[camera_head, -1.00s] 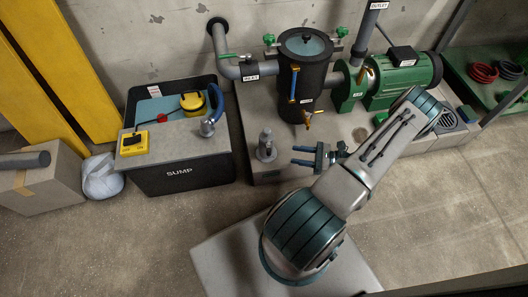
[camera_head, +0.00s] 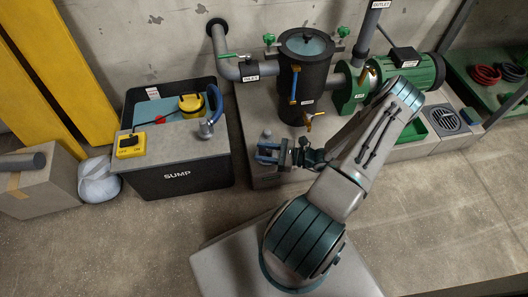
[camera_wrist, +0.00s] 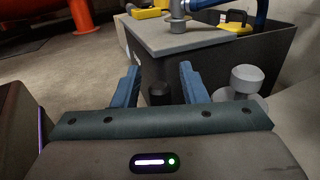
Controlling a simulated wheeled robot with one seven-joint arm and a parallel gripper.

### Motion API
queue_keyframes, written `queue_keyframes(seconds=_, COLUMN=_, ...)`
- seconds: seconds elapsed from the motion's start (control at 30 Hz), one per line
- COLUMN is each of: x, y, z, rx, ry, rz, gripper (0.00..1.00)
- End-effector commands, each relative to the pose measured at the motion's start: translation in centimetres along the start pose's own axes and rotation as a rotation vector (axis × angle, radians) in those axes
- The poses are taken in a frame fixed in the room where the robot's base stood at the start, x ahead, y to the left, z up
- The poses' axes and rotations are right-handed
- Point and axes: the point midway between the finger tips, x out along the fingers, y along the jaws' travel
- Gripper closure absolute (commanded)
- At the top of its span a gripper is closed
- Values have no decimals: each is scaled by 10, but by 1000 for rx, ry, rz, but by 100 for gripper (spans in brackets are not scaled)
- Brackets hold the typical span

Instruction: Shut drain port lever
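A small brass tap with an orange handle (camera_head: 315,116) sticks out low on the black canister (camera_head: 305,82). It looks like the drain port lever; its exact setting is too small to tell. My gripper (camera_head: 267,153) is in front of the canister, to the left of and nearer than the tap, apart from it. The tap is not in the wrist view. A grey knobbed fitting (camera_wrist: 245,82) stands just right of the fingers.
The black sump box (camera_head: 178,178) stands left of my gripper, with a grey lid and a yellow control box (camera_head: 130,145). A blue-handled lever (camera_head: 293,85) is on the canister's front. The green pump (camera_head: 408,80) stands to the right. Floor is clear in front of the sump.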

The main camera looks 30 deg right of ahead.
Motion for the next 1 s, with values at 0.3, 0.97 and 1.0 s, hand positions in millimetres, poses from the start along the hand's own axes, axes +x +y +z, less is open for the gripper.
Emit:
queue_keyframes(seconds=0.3, x=0, y=0, z=0, rx=0, ry=0, rz=0, gripper=100)
queue_keyframes(seconds=0.97, x=-11, y=1, z=0, rx=-2, ry=-2, rz=228, gripper=100)
queue_keyframes(seconds=1.0, x=-11, y=1, z=0, rx=-2, ry=-2, rz=227, gripper=100)
